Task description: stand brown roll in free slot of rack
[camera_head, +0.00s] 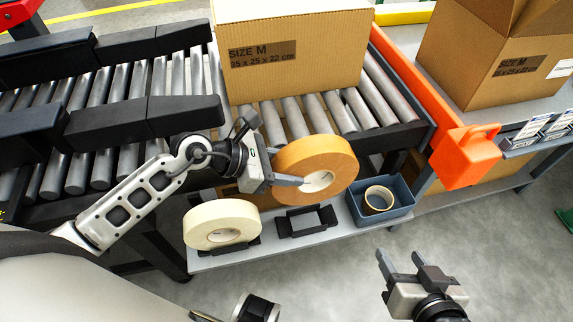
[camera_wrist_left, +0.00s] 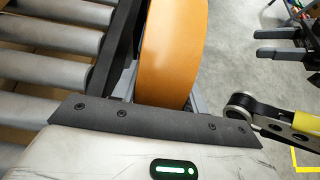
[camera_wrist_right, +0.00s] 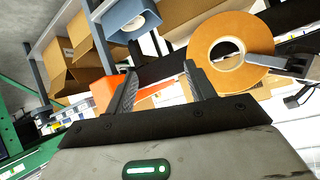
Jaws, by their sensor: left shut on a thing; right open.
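The brown roll (camera_head: 312,163) is held upright by my left gripper (camera_head: 302,181), which is shut on it. It hangs above the shelf, over the rack's black empty slot (camera_head: 307,221), apart from it. The roll also fills the middle of the left wrist view (camera_wrist_left: 173,50) and shows at the upper right in the right wrist view (camera_wrist_right: 226,52). A cream roll (camera_head: 221,224) stands in the slot to the left. My right gripper (camera_head: 400,262) is open and empty, in front of the shelf over the floor.
A blue bin (camera_head: 401,203) with a small roll (camera_head: 378,199) inside stands right of the empty slot. A roller conveyor (camera_head: 300,110) with a carton (camera_head: 290,45) lies behind. An orange guard (camera_head: 466,157) stands right. Floor in front is clear.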

